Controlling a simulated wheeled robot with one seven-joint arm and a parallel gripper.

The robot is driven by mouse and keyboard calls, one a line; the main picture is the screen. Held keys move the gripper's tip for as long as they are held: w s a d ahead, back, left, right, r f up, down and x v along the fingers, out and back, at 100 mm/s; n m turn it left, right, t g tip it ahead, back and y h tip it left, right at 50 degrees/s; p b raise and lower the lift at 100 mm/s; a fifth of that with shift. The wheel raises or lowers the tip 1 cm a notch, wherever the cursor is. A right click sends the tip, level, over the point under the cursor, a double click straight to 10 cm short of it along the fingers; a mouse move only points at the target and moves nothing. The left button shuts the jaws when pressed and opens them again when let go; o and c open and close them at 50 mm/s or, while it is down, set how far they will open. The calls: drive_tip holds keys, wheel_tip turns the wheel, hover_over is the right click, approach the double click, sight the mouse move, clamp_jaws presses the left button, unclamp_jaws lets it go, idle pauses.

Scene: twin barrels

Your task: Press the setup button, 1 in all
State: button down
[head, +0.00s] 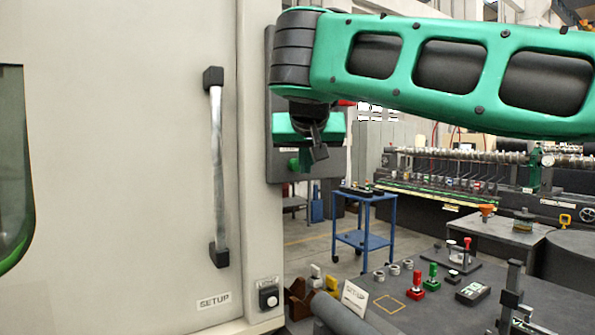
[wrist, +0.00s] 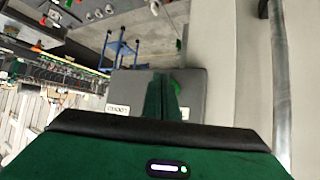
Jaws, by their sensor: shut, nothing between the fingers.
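The setup button (head: 268,298) is a white round cap on a small black box, low on the right edge of the pale machine cabinet. A SETUP label (head: 214,301) is on the cabinet to its left. My gripper (head: 319,148) is well above the button in the head view, in front of a dark grey panel (head: 274,110). In the wrist view my fingers (wrist: 162,92) are together and empty, pointing toward the grey panel (wrist: 195,93). The gripper is apart from the button. I cannot make out the button in the wrist view.
A vertical door handle (head: 216,165) stands out from the cabinet. A dark table (head: 440,315) at lower right holds a SETUP card (head: 355,297), red and green pieces and metal rings. A blue trolley (head: 363,238) stands behind. Floor shows around the trolley.

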drive_tip(key=shift+a, duration=0.1)
idle(0.7)
drive_tip(key=shift+w+a, duration=0.2)
drive_tip(key=shift+w, duration=0.1)
